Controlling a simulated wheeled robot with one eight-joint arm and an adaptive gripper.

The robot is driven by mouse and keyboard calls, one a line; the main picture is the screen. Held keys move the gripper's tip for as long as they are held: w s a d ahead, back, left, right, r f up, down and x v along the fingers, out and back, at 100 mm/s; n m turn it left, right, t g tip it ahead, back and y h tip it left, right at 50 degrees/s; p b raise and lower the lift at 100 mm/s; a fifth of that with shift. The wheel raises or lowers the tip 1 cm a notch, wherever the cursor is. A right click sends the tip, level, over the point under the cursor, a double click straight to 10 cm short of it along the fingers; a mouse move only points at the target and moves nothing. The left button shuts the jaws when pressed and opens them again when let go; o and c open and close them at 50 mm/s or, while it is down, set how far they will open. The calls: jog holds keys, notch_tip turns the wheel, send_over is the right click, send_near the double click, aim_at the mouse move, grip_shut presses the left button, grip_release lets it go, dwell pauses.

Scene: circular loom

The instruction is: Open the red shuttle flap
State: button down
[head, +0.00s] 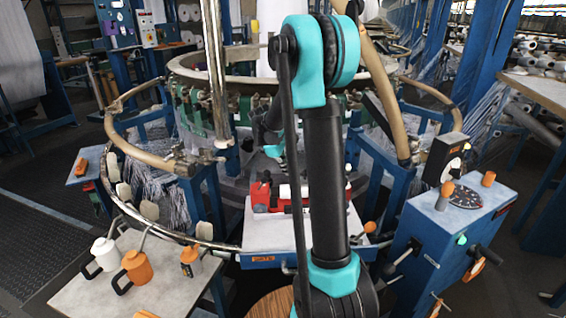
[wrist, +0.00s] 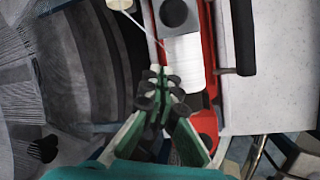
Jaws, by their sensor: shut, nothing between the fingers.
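The red shuttle (head: 262,196) lies on a pale work table (head: 265,232) in front of the loom, partly hidden behind my arm.
The circular loom ring (head: 205,72) stands behind the shuttle. A blue control box (head: 450,232) with knobs is at right. A side table (head: 165,285) at front left holds a white jug (head: 104,253) and an orange jug (head: 137,266). A black handle (wrist: 243,38) lies right of the shuttle.

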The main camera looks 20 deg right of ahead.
jog(key=x, duration=0.2)
jog(key=shift+d+f, duration=0.2)
jog(key=shift+f, duration=0.2)
jog(key=shift+s+d+r, duration=0.65)
jog(key=shift+s+r, duration=0.1)
jog(key=shift+r, duration=0.05)
jog(key=shift+s+d+r, duration=0.45)
jog(key=shift+d, duration=0.05)
jog(key=shift+r, duration=0.15)
jog(key=shift+d+r+y, duration=0.15)
jog(key=shift+r+y, duration=0.25)
jog(key=shift+r, duration=0.1)
